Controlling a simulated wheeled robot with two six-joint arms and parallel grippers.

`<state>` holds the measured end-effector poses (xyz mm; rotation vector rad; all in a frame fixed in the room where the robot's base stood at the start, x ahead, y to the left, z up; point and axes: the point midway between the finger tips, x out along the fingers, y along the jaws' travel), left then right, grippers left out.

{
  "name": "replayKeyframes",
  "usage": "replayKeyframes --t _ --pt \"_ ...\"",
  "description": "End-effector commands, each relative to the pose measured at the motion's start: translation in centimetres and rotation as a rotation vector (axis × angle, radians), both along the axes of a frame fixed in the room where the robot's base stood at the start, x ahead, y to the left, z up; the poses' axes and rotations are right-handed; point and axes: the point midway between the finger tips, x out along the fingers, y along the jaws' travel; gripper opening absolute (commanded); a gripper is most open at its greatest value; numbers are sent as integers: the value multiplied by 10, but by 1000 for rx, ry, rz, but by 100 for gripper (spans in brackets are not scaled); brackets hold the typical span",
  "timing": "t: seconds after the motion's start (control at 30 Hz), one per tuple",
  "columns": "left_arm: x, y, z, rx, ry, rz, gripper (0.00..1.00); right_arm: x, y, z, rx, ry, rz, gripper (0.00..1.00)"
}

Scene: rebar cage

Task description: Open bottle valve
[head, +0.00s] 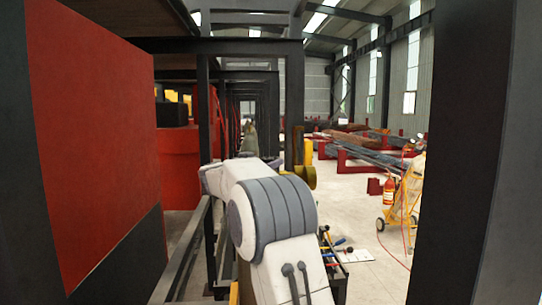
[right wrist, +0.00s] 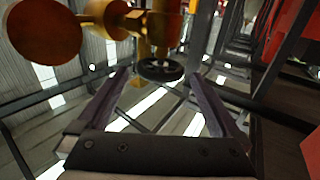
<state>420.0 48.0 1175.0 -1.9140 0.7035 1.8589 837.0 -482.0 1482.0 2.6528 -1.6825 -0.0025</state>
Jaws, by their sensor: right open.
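The valve shows in the right wrist view as a brass-coloured body (right wrist: 157,28) with a dark round handwheel (right wrist: 160,69). A large orange-brown disc (right wrist: 42,28) sits to its left. My right gripper (right wrist: 158,76) is open, its two dark fingers spread with the handwheel between and just beyond their tips. I cannot tell whether they touch it. Nothing is held. In the head view my right arm covers most of the work spot, and a small brass-yellow part (head: 306,177) shows beside it. My left gripper is in neither view.
A red panel (head: 88,130) stands close on the left, and a dark post (head: 462,150) on the right. Dark steel frames surround the arm.

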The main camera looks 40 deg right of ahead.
Motion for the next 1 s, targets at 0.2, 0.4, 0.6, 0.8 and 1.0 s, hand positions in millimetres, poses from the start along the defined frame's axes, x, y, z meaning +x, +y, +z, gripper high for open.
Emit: replayKeyframes --t 0.2,0.4,0.6,0.8,1.0 --pt "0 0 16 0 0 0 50 14 -30 2 0 0 -1 100" --pt "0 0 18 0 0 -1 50 18 -39 0 0 -1 0 100" --pt "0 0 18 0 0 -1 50 19 -39 0 0 -1 1 100" --pt "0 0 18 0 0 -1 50 19 -39 0 0 -1 1 35" --pt "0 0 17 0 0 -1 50 18 -39 1 -1 -2 9 28"
